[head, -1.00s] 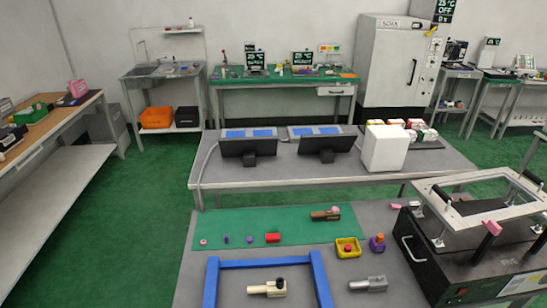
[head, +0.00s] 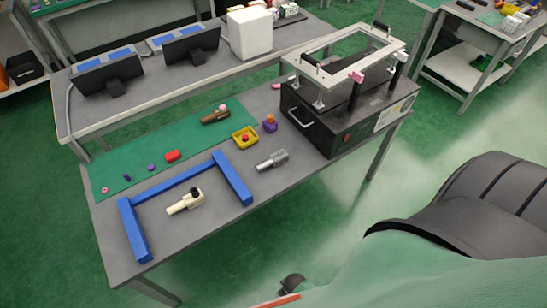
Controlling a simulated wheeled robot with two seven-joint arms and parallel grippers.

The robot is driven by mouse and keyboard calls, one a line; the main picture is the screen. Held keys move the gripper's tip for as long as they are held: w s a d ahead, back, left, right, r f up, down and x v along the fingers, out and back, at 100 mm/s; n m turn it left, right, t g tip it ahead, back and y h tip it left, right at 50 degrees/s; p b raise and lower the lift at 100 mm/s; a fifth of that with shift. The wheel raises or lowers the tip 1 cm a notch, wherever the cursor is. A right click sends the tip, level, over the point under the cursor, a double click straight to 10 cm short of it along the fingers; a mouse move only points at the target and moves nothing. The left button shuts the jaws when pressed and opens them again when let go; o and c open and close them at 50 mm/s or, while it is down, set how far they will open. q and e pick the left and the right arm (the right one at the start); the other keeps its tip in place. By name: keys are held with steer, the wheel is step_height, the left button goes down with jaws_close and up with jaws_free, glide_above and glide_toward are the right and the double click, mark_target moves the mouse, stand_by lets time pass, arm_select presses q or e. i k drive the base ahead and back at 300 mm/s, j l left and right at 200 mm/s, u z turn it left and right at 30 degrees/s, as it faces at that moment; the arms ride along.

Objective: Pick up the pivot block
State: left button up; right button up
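Several small parts lie on the grey table in the head view, and I cannot tell for certain which one is the pivot block. A cream piece with a black knob (head: 186,202) lies inside a blue U-shaped frame (head: 237,184). A grey metal piece (head: 272,160) lies to the right of the frame. A red block (head: 172,156), a brown piece with a pink knob (head: 215,116) and small purple parts (head: 151,167) sit on the green mat (head: 133,159). A yellow piece with a red centre (head: 245,138) and a purple-orange piece (head: 270,124) are close by. Neither gripper is in view.
A black machine with a raised pale frame (head: 340,105) occupies the table's right end. Behind is another table with two black screens (head: 192,45) and a white box (head: 249,33). Green floor (head: 440,160) is open to the right of the table.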

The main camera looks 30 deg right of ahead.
mark_target(278, 158)
steer(key=k+l+z, duration=0.1)
steer(key=l+z, duration=0.2)
steer(key=l, duration=0.35)
steer(key=k+l+z, duration=0.1)
steer(key=l+z, duration=0.2)
steer(key=l, duration=0.35)
